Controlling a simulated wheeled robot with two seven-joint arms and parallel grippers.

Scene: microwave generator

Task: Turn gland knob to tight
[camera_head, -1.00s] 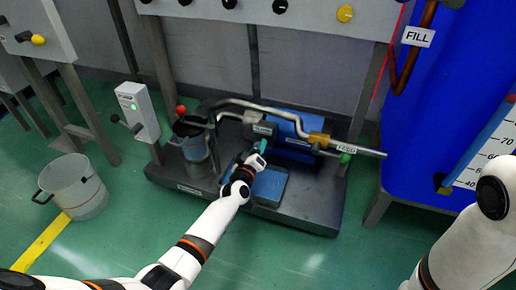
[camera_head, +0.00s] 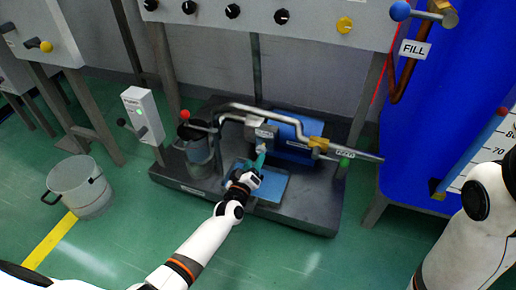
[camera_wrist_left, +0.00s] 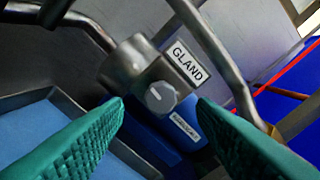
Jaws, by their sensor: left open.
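The gland knob (camera_wrist_left: 160,97) is a small round grey knob with a light pointer line, on a grey metal block under the GLAND label (camera_wrist_left: 187,62). In the head view the GLAND label (camera_head: 264,131) sits on the pump skid (camera_head: 310,222), and the knob is too small to make out. My left gripper (camera_head: 260,160) is open just in front of the block. In the left wrist view its green fingertips (camera_wrist_left: 160,106) stand either side of the knob, nearer the camera and apparently not touching it. My right arm shows at the right edge, its gripper out of view.
A bent metal pipe (camera_head: 285,115) runs above the block, with a brass fitting (camera_head: 318,144) to its right. A blue tray (camera_head: 268,188) lies below. A bucket (camera_head: 80,188) stands at left, a blue tank (camera_head: 410,150) at right. The front floor is clear.

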